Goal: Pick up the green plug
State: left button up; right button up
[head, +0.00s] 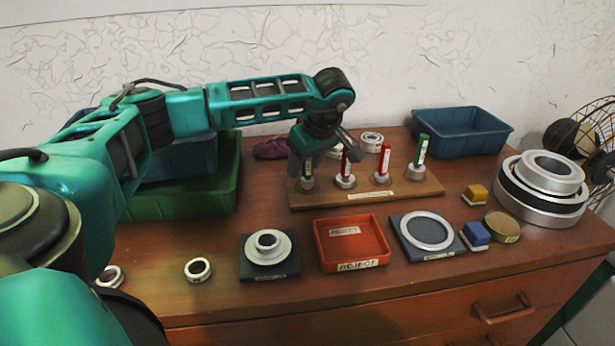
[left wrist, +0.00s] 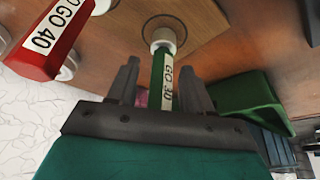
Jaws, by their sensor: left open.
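A green plug labelled GO 30 (left wrist: 163,80) stands in a light collar and shows between the two fingers of my left gripper (left wrist: 160,82) in the left wrist view. The fingers are open on either side of it; contact cannot be told. In the head view my left gripper (head: 312,158) is over the left end of the wooden plug rack (head: 415,190) and hides most of this plug. Another green plug (head: 422,150) stands upright at the rack's right end. My right gripper is not in view.
Two red plugs (head: 345,166) (head: 383,160) stand between the green ones; the nearer one, GO 40 (left wrist: 48,38), is close beside my gripper. A red reject tray (head: 352,262) and ring plates lie in front. A green crate (head: 190,200) is left, a blue bin (head: 460,134) behind right.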

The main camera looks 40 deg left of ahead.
pick_arm(q)
jog(key=shift+c, duration=0.3)
grip_shut()
jog(key=shift+r, duration=0.2)
